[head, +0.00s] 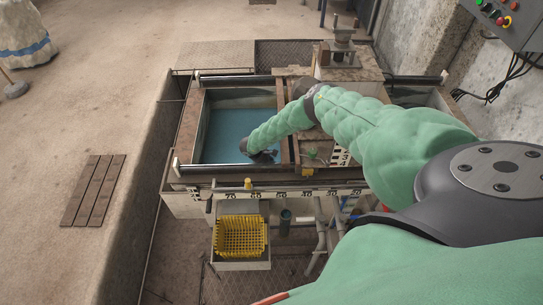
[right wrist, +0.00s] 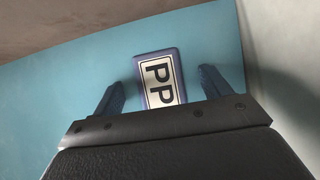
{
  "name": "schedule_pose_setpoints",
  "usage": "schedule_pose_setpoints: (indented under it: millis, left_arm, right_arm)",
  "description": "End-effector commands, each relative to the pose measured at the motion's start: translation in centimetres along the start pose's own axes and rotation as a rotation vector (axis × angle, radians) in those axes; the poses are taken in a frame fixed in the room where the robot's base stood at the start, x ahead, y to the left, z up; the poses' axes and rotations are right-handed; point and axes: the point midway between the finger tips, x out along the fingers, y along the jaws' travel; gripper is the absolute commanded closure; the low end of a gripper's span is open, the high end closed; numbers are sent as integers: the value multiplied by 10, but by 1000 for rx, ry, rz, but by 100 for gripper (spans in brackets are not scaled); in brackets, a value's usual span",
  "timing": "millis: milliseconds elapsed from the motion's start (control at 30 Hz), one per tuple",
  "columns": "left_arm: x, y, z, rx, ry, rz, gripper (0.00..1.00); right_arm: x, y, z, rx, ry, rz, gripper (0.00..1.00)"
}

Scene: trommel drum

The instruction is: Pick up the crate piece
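A small blue-grey piece with a white label reading PP (right wrist: 160,80) lies on the blue tank floor in the right wrist view. I take it to be the crate piece; its lower end is hidden behind my gripper's body. My right gripper (right wrist: 168,93) is open, with one finger on each side of the piece and visible gaps to both. In the head view my right arm comes in from the right and reaches down into the blue tank (head: 222,135), with the right gripper (head: 264,156) low inside it. The piece cannot be made out there. My left gripper is not in view.
A rusty rim (head: 188,118) and walls surround the tank; a pale wall (right wrist: 270,60) is close on the right in the wrist view. A control box (head: 512,20) is at upper right.

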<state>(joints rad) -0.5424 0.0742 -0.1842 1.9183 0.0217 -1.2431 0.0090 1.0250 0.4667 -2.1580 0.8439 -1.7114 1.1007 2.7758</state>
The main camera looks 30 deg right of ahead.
Motion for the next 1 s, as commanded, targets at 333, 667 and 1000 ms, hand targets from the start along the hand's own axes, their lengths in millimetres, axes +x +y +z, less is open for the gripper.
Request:
schedule_pose_setpoints:
  millis: [333,667,1000]
  left_arm:
    - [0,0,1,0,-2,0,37]
    - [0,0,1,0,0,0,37]
    - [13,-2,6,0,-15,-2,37]
  right_arm:
    - [0,0,0,0,0,0,72]
    - [-10,1,5,-1,1,0,72]
    - [-69,2,40,1,3,0,72]
